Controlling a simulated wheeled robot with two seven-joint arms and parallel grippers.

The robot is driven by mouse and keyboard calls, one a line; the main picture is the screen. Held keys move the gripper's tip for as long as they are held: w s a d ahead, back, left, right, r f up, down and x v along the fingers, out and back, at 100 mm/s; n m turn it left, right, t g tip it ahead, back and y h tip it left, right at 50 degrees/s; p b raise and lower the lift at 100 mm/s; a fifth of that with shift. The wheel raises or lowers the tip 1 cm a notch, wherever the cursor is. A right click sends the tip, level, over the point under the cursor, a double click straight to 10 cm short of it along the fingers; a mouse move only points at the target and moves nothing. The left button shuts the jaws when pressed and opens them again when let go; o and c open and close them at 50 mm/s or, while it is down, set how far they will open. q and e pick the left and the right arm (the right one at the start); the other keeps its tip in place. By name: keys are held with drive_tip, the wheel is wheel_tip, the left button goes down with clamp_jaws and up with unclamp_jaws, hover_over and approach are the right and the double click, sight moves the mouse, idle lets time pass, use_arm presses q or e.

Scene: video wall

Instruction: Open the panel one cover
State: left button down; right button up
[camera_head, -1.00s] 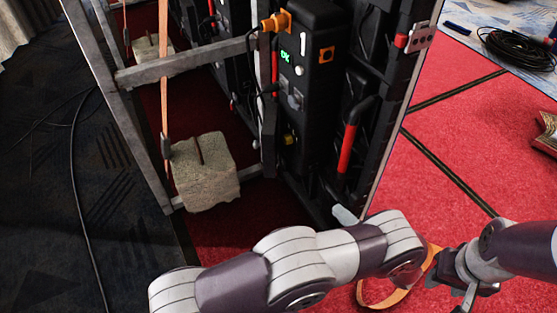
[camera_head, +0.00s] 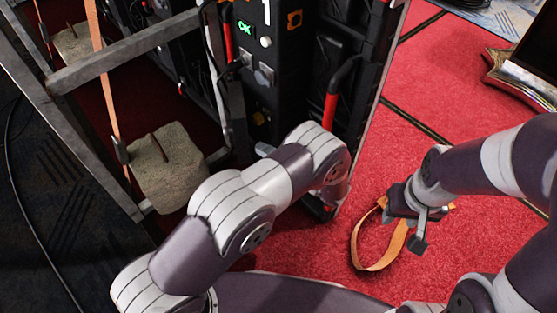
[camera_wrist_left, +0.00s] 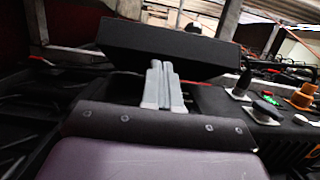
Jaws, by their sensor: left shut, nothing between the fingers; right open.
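Panel one's black control box (camera_head: 262,75), marked 1 with a green OK display, stands at the upper middle of the head view. I cannot make out its cover's edges for sure. My left gripper (camera_head: 265,150) is shut and empty, low against the panel's back; my forearm hides most of it. In the left wrist view its pale fingers (camera_wrist_left: 163,82) are together, close to a dark slab (camera_wrist_left: 165,48); contact cannot be told. My right gripper (camera_head: 402,225) is open at the right, beside an orange strap loop (camera_head: 378,262).
A red-and-black handle (camera_head: 333,98) is on the panel's back. A metal frame (camera_head: 125,50) with a stone-like weight (camera_head: 167,168) stands to the left. An orange connector (camera_wrist_left: 303,95) shows in the wrist view.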

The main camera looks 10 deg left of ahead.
use_arm(q)
drive_tip(key=shift+w+a, duration=0.25)
drive_tip(key=shift+a, duration=0.35)
use_arm(e)
drive_tip(key=shift+f, duration=0.2)
drive_tip(key=shift+r, duration=0.1)
